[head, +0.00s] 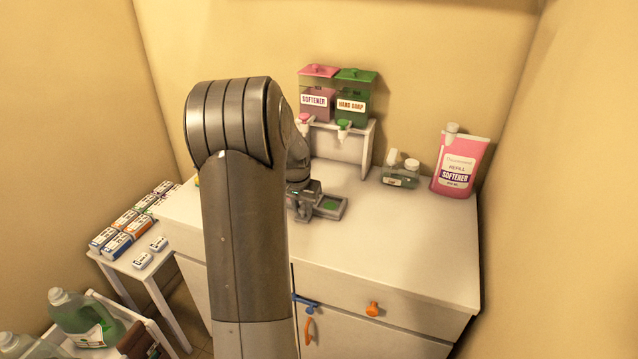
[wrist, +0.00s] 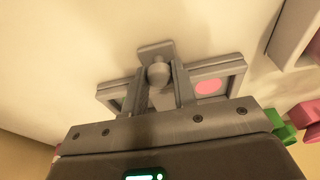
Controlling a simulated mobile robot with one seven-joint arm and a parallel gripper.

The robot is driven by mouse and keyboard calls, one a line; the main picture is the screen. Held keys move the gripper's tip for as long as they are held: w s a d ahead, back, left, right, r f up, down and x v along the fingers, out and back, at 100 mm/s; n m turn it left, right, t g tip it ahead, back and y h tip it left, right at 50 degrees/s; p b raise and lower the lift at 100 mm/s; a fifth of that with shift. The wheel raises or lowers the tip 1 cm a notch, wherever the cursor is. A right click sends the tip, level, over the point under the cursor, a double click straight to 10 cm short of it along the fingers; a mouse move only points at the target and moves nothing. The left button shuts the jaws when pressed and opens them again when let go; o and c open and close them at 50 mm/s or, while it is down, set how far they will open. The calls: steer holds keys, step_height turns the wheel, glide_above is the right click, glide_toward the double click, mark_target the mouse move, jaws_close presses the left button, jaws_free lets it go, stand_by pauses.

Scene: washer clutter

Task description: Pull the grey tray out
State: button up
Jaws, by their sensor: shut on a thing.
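The grey tray (head: 343,211) lies on the white counter, in front of the dispenser stand and just right of my gripper (head: 304,204). It has a green patch in the compartment visible in the head view. In the wrist view the tray (wrist: 239,67) shows a round grey knob on its near side and a pink patch in its right compartment. My gripper (wrist: 160,85) has its two fingers on either side of the knob, shut on it. The fingers and gripper body hide the tray's middle.
A white stand (head: 358,140) holds a pink softener dispenser (head: 318,98) and a green hand soap dispenser (head: 355,95). The counter's front right (head: 400,240) is clear.

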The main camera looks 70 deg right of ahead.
steer(key=shift+a, duration=0.8)
steer(key=o, duration=0.7)
steer(key=shift+r, duration=4.05)
